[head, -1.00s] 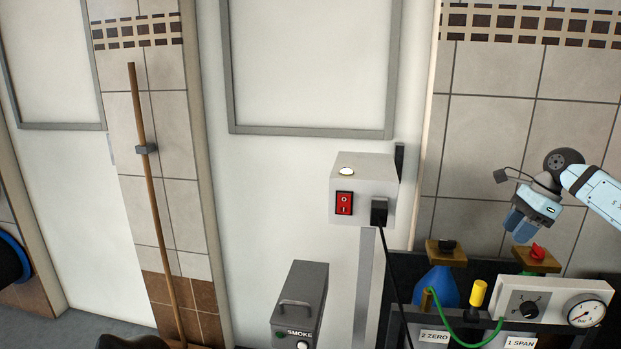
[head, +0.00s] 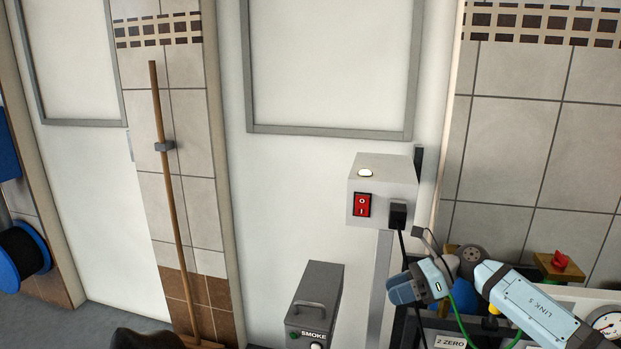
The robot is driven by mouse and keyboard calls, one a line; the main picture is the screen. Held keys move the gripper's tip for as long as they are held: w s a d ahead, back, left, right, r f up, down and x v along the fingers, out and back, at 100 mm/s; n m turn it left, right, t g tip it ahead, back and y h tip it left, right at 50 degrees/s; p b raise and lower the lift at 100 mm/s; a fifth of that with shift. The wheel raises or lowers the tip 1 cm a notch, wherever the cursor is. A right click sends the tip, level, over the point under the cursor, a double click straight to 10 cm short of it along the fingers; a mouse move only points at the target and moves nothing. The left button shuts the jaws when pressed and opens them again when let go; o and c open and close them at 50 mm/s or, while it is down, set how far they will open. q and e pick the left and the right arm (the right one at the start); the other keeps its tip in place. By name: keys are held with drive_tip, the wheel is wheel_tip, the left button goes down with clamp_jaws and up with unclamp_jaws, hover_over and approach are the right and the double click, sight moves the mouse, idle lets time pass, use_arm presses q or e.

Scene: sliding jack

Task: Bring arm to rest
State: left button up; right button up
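My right gripper (head: 395,290) is at the lower right in the head view, pointing left, with its pale blue arm coming in from the lower right corner. It overlaps the view of the gas bottle rack, below the grey box with the black plug. Its blue fingers look close together, but I cannot tell whether they are shut. I see nothing in them. My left gripper is not in view.
A grey box (head: 368,182) with a red switch (head: 362,205) is on the wall post. A smoke unit (head: 315,300) stands below it. A broom (head: 168,190) leans at left, near a blue reel (head: 22,258).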

drive_tip(key=s+d+f+n+t+h, duration=0.3)
drive_tip(key=s+d+f+n, duration=0.1)
drive_tip(key=s+f+n, duration=0.7)
drive_tip(key=s+d+f+n+t+h, duration=0.35)
drive_tip(key=s+f+n, duration=0.25)
drive_tip(key=s+n, duration=0.45)
drive_tip(key=s+d+f+n+t+h, duration=0.35)
drive_tip(key=s+f+n, duration=0.5)
drive_tip(key=s, duration=0.45)
drive_tip(key=w+a+r+m+t, duration=0.15)
drive_tip(key=a+m, duration=0.35)
drive_tip(key=a, duration=0.6)
use_arm(q)
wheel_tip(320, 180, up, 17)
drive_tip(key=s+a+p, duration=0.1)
drive_tip(key=p, duration=2.2)
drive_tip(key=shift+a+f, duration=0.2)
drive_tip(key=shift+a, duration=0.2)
use_arm(e)
wheel_tip(320, 180, up, 17)
drive_tip(key=s+d, duration=0.1)
drive_tip(key=shift+d, duration=0.2)
drive_tip(key=shift+g, duration=0.25)
